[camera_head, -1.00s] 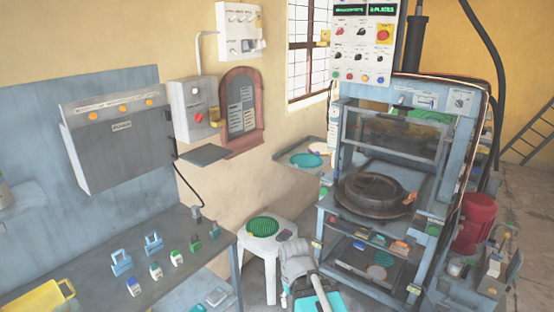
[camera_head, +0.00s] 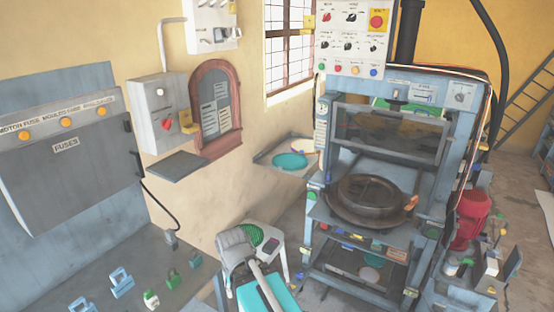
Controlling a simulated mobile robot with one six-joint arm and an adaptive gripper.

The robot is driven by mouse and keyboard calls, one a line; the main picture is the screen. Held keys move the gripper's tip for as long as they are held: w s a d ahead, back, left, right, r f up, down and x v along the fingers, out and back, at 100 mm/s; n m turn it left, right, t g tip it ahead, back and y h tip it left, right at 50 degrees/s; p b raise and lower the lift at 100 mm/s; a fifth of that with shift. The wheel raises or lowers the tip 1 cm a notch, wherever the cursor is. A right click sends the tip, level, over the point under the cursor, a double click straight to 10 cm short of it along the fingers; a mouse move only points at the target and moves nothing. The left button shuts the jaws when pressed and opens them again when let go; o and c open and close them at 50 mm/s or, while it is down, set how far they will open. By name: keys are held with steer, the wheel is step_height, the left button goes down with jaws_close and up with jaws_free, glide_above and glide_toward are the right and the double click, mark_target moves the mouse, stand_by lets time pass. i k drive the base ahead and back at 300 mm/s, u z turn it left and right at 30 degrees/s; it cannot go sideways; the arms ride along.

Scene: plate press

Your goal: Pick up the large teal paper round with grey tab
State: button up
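A large teal round (camera_head: 290,161) lies flat on a grey tray (camera_head: 262,159) by the wall, left of the press. A smaller pale round (camera_head: 304,146) with an orange-brown bit at its edge is beside it. I cannot make out a grey tab on the teal round at this size. My grey arm shows at the bottom centre, well below and apart from the tray. I cannot make out my gripper or its fingers.
The press (camera_head: 345,215) stands right of the tray, with a dark round mould (camera_head: 365,205) on it. A white stool (camera_head: 291,240) bearing a green round (camera_head: 273,245) stands behind my arm. The workbench (camera_head: 190,250) fills the lower left. A red motor (camera_head: 470,218) stands right.

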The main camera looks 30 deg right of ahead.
mark_target(286, 161)
steer(key=z, duration=0.1)
steer(key=i, duration=0.7)
steer(key=z, duration=0.75)
steer(key=i, duration=0.55)
steer(key=z, duration=0.35)
steer(key=k, duration=0.95)
steer(key=z, duration=0.15)
steer(key=i, duration=0.6)
